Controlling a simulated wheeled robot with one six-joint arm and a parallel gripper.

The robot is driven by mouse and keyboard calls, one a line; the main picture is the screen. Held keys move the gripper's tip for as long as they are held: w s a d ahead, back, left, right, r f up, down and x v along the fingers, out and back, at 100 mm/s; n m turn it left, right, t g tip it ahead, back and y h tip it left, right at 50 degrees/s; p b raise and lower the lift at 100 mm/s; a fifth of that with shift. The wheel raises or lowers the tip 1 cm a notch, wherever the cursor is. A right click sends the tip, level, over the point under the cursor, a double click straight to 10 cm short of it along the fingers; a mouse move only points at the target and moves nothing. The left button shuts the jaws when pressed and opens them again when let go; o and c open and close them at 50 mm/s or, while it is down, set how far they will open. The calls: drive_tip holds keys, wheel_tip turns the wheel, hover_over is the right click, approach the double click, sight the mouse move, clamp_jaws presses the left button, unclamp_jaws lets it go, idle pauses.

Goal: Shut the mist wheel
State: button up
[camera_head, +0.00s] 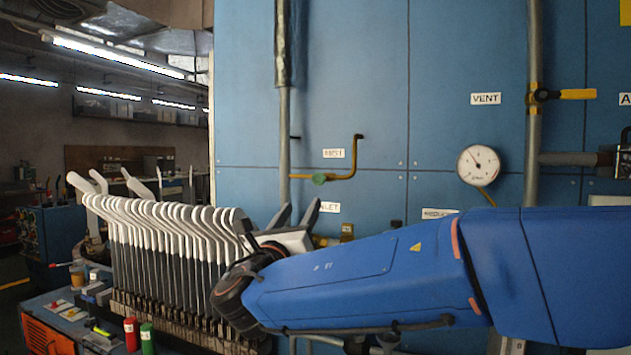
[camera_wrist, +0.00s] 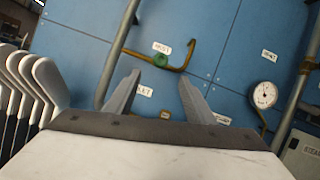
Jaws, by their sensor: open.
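The mist wheel is a small green handwheel (camera_head: 319,179) on a thin brass pipe, just below a label reading MIST (camera_head: 334,153) on the blue panel. It also shows in the wrist view (camera_wrist: 160,60), beyond and between my fingertips. My gripper (camera_head: 298,212) is open and empty, its two fingers pointing up toward the panel, below the wheel in the head view. The fingers also show in the wrist view (camera_wrist: 160,80) and appear apart from the wheel. I cannot tell from its look how far the wheel is turned.
A grey vertical pipe (camera_head: 284,130) runs left of the wheel. A row of white socks on boards (camera_head: 160,220) stands left of my gripper. A dial gauge (camera_head: 478,165) and a yellow-handled valve (camera_head: 577,94) near the VENT label are on the right.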

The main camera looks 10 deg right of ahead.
sight(318, 181)
drive_tip(key=x, duration=1.5)
drive_tip(key=shift+w+d, duration=0.2)
drive_tip(key=shift+w, duration=0.1)
drive_tip(key=c, duration=1.1)
